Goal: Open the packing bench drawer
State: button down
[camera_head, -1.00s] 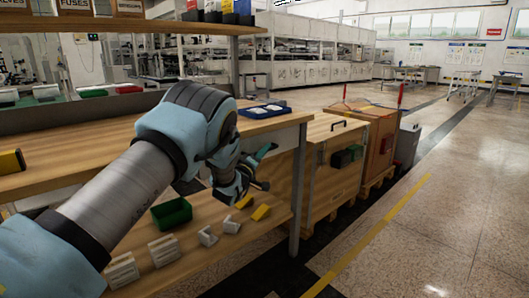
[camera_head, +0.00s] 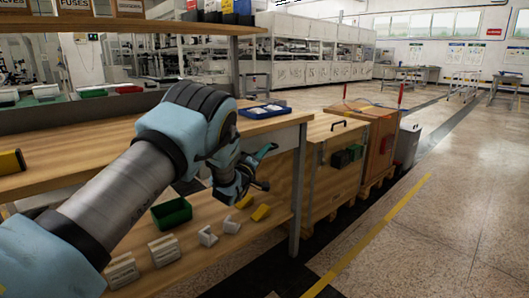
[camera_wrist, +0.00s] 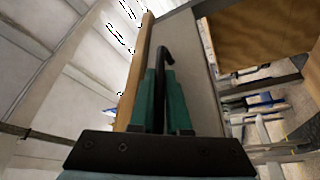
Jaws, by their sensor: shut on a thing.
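In the wrist view my gripper (camera_wrist: 160,78) has its green fingers closed around a slim black handle (camera_wrist: 164,52). The handle stands in front of a grey panel (camera_wrist: 196,55), which looks like the drawer front, beside a wooden edge (camera_wrist: 136,72). In the head view my gripper (camera_head: 262,169) is at the front side of the packing bench (camera_head: 275,122), just below its top. My arm hides most of the drawer front there, so I cannot tell from that view how far out the drawer is.
A green bin (camera_head: 171,213), white blocks and yellow blocks (camera_head: 260,212) lie on the lower shelf beneath my arm. A blue tray (camera_head: 262,111) rests on the bench top. A wooden crate (camera_head: 333,170) stands right of the bench. The floor at the right is clear.

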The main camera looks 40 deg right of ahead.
dwell(0.3)
jog(key=s+a+b, duration=0.1)
jog(key=s+b, duration=0.1)
jog(key=s, duration=2.7)
jog(key=shift+a+b, duration=0.35)
jog(key=c, duration=0.9)
grip_release()
jog(key=v, duration=1)
jog(key=shift+s+a+f, duration=0.1)
jog(key=shift+s+a, duration=0.05)
jog(key=shift+a, duration=0.2)
jog(key=shift+a, duration=0.1)
